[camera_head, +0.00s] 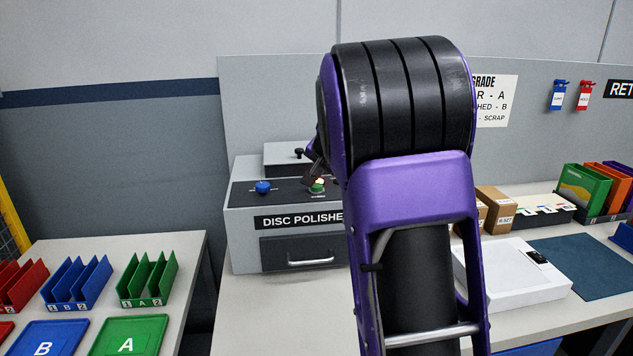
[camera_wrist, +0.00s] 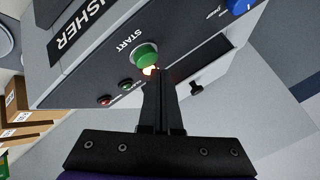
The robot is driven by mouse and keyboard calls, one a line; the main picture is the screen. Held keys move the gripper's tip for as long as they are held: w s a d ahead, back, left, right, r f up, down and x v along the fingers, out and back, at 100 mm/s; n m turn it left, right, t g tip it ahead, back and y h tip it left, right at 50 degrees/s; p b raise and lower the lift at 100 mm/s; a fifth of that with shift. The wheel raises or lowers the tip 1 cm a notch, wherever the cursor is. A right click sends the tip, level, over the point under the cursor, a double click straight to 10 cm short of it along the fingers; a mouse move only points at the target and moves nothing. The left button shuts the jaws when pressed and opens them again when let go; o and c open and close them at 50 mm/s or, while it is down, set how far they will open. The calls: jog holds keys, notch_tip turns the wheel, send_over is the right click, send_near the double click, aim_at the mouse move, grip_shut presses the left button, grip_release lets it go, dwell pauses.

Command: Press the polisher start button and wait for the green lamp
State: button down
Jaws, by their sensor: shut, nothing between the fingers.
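The disc polisher (camera_head: 300,240) is a grey box on the bench, partly hidden behind my arm. Its green start button (camera_wrist: 146,55) sits beside the START label in the wrist view; it also shows in the head view (camera_head: 317,188). My gripper (camera_wrist: 160,74) is shut and empty, its tips right at the button's near edge; I cannot tell whether they touch it. A small orange-white light (camera_wrist: 150,71) glows by the fingertips. In line with it are a small green lamp (camera_wrist: 129,86), which looks unlit, and a red lamp (camera_wrist: 105,100).
A blue button (camera_head: 263,187) is on the same panel, left of the green one. Green racks (camera_head: 147,280) and blue racks (camera_head: 77,283) stand on the left table. A white box (camera_head: 510,272) and cardboard boxes (camera_head: 495,208) lie right of my arm.

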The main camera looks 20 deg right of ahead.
aim_at(317, 187)
jog(key=shift+r, duration=0.1)
notch_tip(317, 187, up, 5)
jog(key=p, duration=0.4)
dwell(0.3)
dwell(0.6)
